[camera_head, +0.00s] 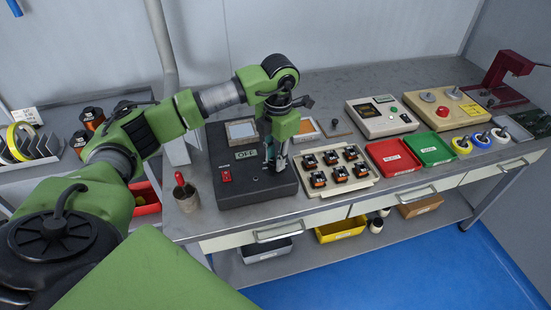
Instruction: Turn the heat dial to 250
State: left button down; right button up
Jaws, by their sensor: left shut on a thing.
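A black machine box (232,194) stands on the grey bench, with an "OFF" label (246,154) and a red switch (226,175) on its top. My left gripper (280,166) reaches down over the right part of this box, pointing downward. Its fingers are shut on the heat dial, which they mostly hide. I cannot read the dial's numbers or its pointer from here. My right gripper is not in view.
A tray of small coils (373,180) stands close to the right of the box. Beyond it are a red tray (392,157), a green tray (430,149) and a beige tester (381,118). A cup with a red-handled tool (187,199) stands to the left.

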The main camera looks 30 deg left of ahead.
pick_arm(q)
jog(key=n, duration=0.6)
jog(key=shift+w+r, duration=0.1)
jog(key=shift+w, duration=0.05)
jog(key=shift+a+n, duration=0.1)
jog(key=shift+n, duration=0.2)
jog(key=c, duration=1.8)
grip_release()
jog(key=r, duration=1.2)
jog(key=shift+d, duration=0.3)
jog(key=shift+f, duration=0.1)
